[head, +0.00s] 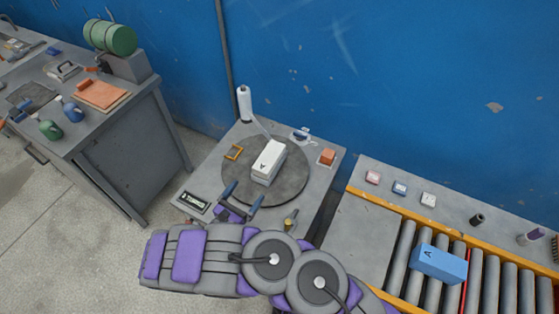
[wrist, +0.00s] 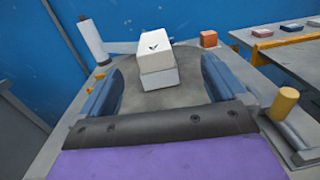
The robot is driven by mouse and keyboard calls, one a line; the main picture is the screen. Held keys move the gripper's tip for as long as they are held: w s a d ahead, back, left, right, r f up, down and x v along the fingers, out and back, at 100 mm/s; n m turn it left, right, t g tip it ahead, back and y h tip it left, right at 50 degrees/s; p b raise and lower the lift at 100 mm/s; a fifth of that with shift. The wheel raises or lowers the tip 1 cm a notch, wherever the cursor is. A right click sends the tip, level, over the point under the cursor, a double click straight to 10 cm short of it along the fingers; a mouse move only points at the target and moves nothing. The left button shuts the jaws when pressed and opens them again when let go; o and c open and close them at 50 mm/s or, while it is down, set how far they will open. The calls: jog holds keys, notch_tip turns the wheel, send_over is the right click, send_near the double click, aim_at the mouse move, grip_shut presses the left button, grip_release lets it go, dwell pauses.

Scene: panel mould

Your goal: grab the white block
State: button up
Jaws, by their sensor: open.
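The white block (head: 269,161) has a dark mark on it and sits on a round dark grey plate (head: 292,192) on a small grey table. In the wrist view the white block (wrist: 157,62) lies ahead, between the two blue fingers. My gripper (head: 243,193) is open and empty, at the near edge of the round plate, short of the block. The fingers of my gripper (wrist: 162,88) are spread wide on both sides in the wrist view and appear apart from the block.
A roller conveyor with a blue block (head: 439,263) is at right. A cluttered workbench (head: 112,125) is at left. The blue wall rises behind.

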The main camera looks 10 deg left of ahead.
jog(key=shift+s+a+f+n+y, duration=0.25)
jog(key=shift+s+a+f, duration=0.05)
jog(key=shift+f, duration=0.2)
jog(key=shift+s+a+f+n+y, duration=0.25)
jog(key=shift+a+f, duration=0.05)
jog(key=shift+f, duration=0.2)
jog(key=b, duration=0.2)
send_near(266, 161)
jog(key=w, duration=0.1)
jog(key=w+f, duration=0.1)
jog(key=w+d, duration=0.1)
jog(key=shift+w+d+f, duration=0.1)
jog(key=shift+w+f, duration=0.15)
jog(key=shift+w, duration=0.1)
jog(key=shift+r+b+x, duration=0.2)
jog(key=shift+b+x, duration=0.1)
jog(key=shift+x, duration=1.25)
jog(key=shift+r+b+x, duration=0.15)
jog(key=shift+b+x, duration=0.1)
jog(key=shift+x, duration=1.35)
jog(key=c, duration=1.6)
jog(key=shift+o, duration=0.2)
jog(key=shift+r, duration=0.1)
